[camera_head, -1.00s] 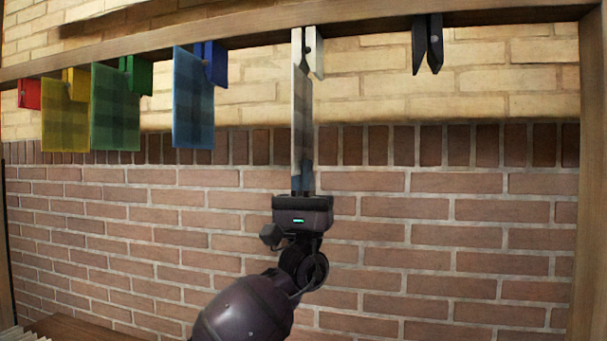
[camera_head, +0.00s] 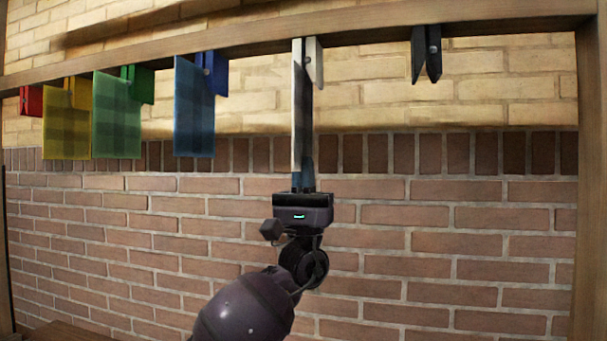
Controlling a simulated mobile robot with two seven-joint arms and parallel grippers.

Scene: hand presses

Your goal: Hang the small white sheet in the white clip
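The white clip (camera_head: 317,62) hangs from the wooden rail, right of the blue clip. The small white sheet (camera_head: 296,105) shows as a narrow upright strip, seen nearly edge-on, with a dark shaded right side. Its top reaches up to the rail at the white clip's left side; I cannot tell whether it sits between the jaws. My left gripper (camera_head: 303,178) is below the clip, pointing up, its fingers close together at the strip's lower end. It appears shut on the sheet. My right gripper is not in view.
A wooden rail (camera_head: 370,32) runs across the top. Red (camera_head: 31,101), yellow (camera_head: 78,92), green (camera_head: 139,84) and blue (camera_head: 213,70) clips hang left, with yellow, green and blue sheets. An empty black clip (camera_head: 426,58) hangs right. A brick wall stands behind.

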